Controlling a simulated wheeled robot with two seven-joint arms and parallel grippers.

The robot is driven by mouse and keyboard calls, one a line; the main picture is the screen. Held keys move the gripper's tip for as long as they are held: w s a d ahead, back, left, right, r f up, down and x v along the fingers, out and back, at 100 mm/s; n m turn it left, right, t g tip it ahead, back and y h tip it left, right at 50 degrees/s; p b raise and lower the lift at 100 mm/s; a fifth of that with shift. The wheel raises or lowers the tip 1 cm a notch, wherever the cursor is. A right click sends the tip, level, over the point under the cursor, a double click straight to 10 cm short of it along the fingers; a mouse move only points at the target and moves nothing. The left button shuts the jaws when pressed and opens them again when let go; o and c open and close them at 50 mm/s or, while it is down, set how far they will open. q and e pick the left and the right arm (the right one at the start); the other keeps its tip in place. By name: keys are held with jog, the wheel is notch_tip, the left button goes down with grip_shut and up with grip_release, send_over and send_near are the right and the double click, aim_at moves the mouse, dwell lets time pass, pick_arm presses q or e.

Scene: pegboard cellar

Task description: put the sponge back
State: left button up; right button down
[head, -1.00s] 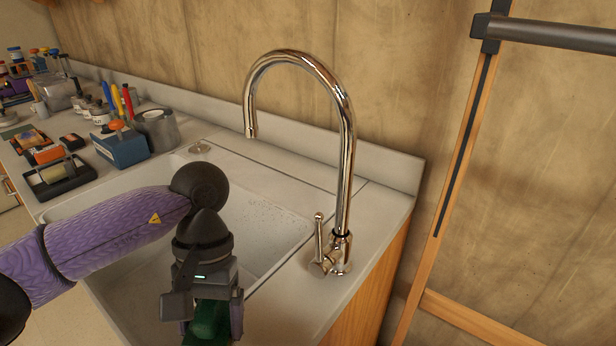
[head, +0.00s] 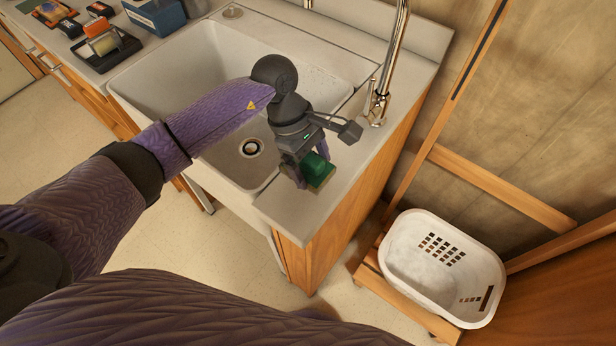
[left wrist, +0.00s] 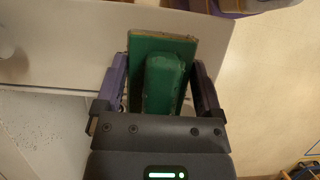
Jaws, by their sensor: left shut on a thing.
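The sponge (head: 319,170) looks like a green block with a raised green grip and a thin tan layer at its edge. My left gripper (head: 306,172) is shut on it over the counter strip at the sink's right end. My right gripper is out of view.
A white sink (head: 180,62) with a drain lies left of the gripper. The chrome tap (head: 391,60) rises close behind it. A white perforated basket (head: 405,280) stands low at right on a wooden frame. Small trays and a blue box (head: 155,14) are on the far-left counter.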

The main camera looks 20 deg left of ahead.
aim_at(311, 178)
pick_arm(q)
notch_tip(311, 178, down, 4)
jog(key=shift+f+b, duration=0.25)
jog(key=shift+b, duration=0.2)
jog(key=shift+f, duration=0.25)
jog(key=o, duration=0.8)
jog(key=shift+r, duration=0.2)
jog(key=p+v, duration=0.1)
jog(key=v, duration=1.1)
